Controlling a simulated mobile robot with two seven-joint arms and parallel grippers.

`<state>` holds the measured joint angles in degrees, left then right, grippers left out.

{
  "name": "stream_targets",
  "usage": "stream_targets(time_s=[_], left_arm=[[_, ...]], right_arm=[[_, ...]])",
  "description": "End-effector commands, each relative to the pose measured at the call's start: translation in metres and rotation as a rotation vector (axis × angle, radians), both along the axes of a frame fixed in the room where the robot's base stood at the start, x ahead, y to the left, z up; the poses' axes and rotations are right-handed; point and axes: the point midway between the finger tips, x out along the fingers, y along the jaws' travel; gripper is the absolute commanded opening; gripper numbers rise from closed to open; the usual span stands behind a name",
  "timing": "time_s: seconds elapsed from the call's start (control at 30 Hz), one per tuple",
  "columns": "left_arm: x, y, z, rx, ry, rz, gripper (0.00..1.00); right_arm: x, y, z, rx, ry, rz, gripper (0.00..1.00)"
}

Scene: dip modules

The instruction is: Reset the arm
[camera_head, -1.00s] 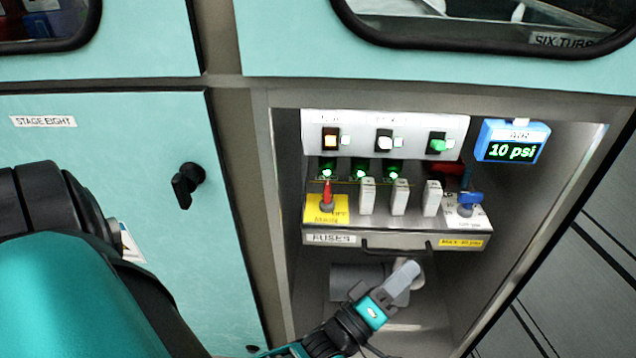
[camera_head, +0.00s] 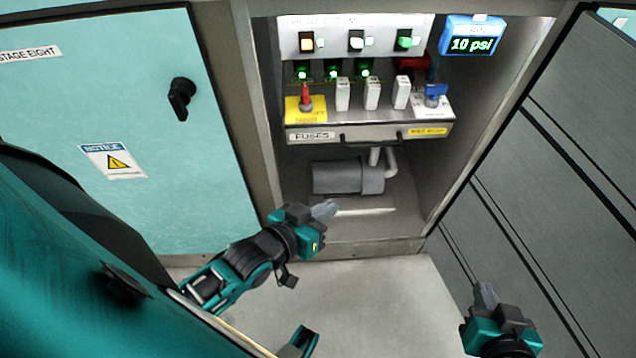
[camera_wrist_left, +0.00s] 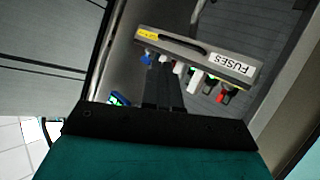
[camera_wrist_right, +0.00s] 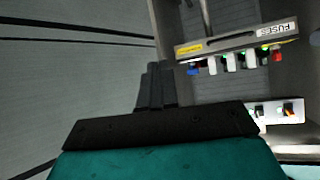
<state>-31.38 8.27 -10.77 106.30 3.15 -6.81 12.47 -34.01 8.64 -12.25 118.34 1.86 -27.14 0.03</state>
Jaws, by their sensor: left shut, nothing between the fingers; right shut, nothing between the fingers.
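My left gripper (camera_head: 324,211) is shut and empty in front of the open cabinet bay, below the fuse drawer. Its closed fingers also show in the left wrist view (camera_wrist_left: 163,85), with the drawer beyond them. My right gripper (camera_head: 484,292) is shut and empty at the lower right, in front of the grey panelled door. Its closed fingers also show in the right wrist view (camera_wrist_right: 155,85). Both grippers are apart from the fuse drawer (camera_head: 370,132), which carries a red switch (camera_head: 306,97), several white fuses (camera_head: 372,94) and a blue valve handle (camera_head: 435,94).
A blue gauge (camera_head: 471,36) reads 10 psi. A grey cylinder (camera_head: 345,177) with a pipe lies under the drawer. A teal door (camera_head: 110,110) with a black handle (camera_head: 181,98) stands left; a grey panelled door (camera_head: 550,170) stands right. The floor (camera_head: 390,300) between the grippers is clear.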

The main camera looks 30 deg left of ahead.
Motion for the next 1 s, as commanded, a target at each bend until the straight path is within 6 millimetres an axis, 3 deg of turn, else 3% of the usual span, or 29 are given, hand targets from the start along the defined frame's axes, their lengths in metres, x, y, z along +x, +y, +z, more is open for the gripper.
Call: stream_targets(time_s=[0.37, 0.67, 1.0], left_arm=[[-0.002, 0.001, 0.000, 0.016, 0.008, -0.004, 0.00], [-0.035, 0.014, 0.001, 0.274, 0.146, -0.096, 0.00], [-0.035, 0.014, 0.001, 0.274, 0.146, -0.096, 0.00]], right_arm=[[0.000, -0.001, 0.000, -0.001, 0.001, -0.001, 0.00], [-0.015, -0.028, -0.021, -0.052, 0.006, -0.043, 0.00], [-0.015, -0.028, -0.021, -0.052, 0.006, -0.043, 0.00]])
